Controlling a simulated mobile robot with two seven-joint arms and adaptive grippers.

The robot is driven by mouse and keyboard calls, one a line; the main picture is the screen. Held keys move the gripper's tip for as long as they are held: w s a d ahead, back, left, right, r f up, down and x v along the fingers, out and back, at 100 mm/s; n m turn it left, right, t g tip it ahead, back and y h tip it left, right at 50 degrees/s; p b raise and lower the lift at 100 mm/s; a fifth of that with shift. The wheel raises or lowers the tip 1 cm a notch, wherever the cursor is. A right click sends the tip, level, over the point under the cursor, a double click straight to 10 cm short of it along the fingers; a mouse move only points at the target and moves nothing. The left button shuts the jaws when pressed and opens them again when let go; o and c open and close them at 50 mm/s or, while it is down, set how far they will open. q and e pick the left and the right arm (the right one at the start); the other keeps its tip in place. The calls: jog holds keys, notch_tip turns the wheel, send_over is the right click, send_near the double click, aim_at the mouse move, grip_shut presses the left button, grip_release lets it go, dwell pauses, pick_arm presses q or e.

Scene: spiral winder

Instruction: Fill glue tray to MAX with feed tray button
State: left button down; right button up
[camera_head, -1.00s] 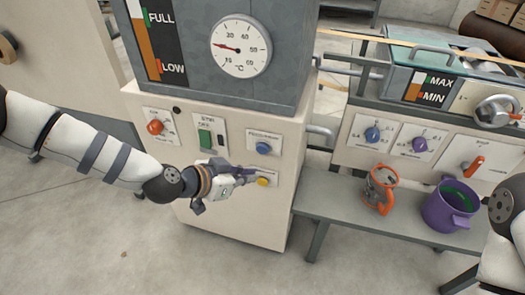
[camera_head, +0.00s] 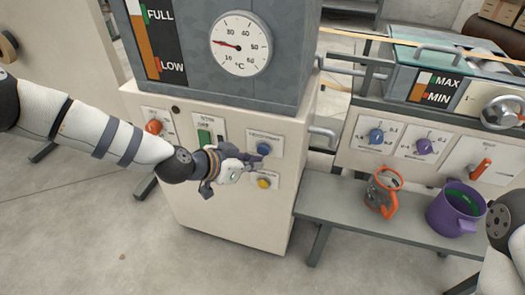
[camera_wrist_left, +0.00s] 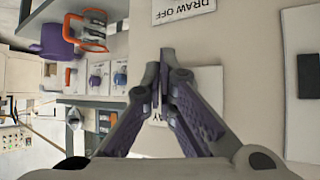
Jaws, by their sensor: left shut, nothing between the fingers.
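The glue tray (camera_head: 405,58) stands at the upper right, with a MAX/MIN gauge (camera_head: 424,86) on its front; I cannot tell its level. A blue button (camera_head: 263,149) and a yellow button (camera_head: 263,183) are on the pale cabinet front at centre. My left gripper (camera_head: 258,161) is shut and empty, its tips just below the blue button. In the left wrist view its closed fingers (camera_wrist_left: 161,80) are in front of a pale label plate (camera_wrist_left: 208,85). They hide part of it, and no button shows there. I cannot tell whether they touch anything. My right gripper is out of view.
A grey tank with a dial (camera_head: 240,43) and a FULL/LOW gauge is above the buttons. A green switch (camera_head: 204,136) and red knob (camera_head: 153,127) are at the left. An orange-rimmed jug (camera_head: 382,193) and purple pot (camera_head: 456,208) stand on the low bench.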

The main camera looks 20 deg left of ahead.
pick_arm(q)
jog(key=shift+w, duration=0.15)
dwell(0.8)
jog(key=shift+w, duration=0.25)
jog(key=shift+w, duration=0.5)
dwell(1.6)
jog(key=shift+s, duration=0.15)
dwell(1.5)
jog(key=shift+s, duration=0.75)
